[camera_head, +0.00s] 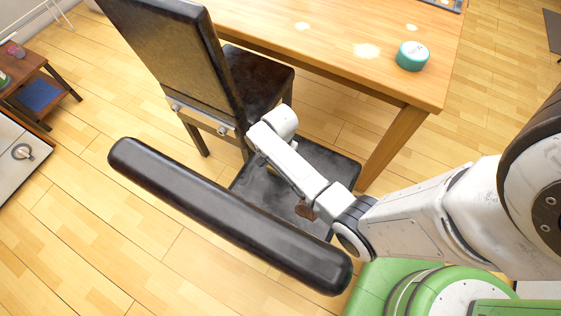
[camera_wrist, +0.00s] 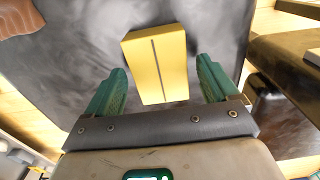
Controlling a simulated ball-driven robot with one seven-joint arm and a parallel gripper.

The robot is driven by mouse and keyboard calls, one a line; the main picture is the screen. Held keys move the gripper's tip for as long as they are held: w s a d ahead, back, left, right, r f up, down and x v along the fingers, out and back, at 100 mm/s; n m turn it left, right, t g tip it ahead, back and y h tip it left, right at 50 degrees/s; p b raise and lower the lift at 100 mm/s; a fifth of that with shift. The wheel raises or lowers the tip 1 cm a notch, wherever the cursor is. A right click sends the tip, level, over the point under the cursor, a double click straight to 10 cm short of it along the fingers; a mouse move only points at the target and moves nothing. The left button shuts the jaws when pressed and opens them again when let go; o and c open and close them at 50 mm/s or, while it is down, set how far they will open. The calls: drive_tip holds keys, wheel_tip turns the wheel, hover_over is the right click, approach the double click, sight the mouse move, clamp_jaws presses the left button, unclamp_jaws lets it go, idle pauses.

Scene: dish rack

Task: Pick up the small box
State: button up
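The small box (camera_wrist: 157,62) is yellow with a dark line down its top. In the wrist view it lies on a dark, worn chair seat (camera_wrist: 90,50). My gripper (camera_wrist: 162,82) has two green fingers spread wide, one on each side of the box's near end. Gaps show between the fingers and the box, so it is not gripped. In the head view my arm reaches over the near chair's black seat (camera_head: 335,163); the box and my fingertips cannot be made out there, behind the arm and chair.
The near chair's thick black backrest (camera_head: 225,213) stands close to my arm. A second dark chair (camera_head: 180,50) stands beyond it. A wooden table (camera_head: 330,30) with a teal round tin (camera_head: 412,55) is at the upper right. Wooden floor is clear at the lower left.

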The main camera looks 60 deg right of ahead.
drive_tip(key=c, duration=1)
drive_tip(key=shift+c, duration=0.2)
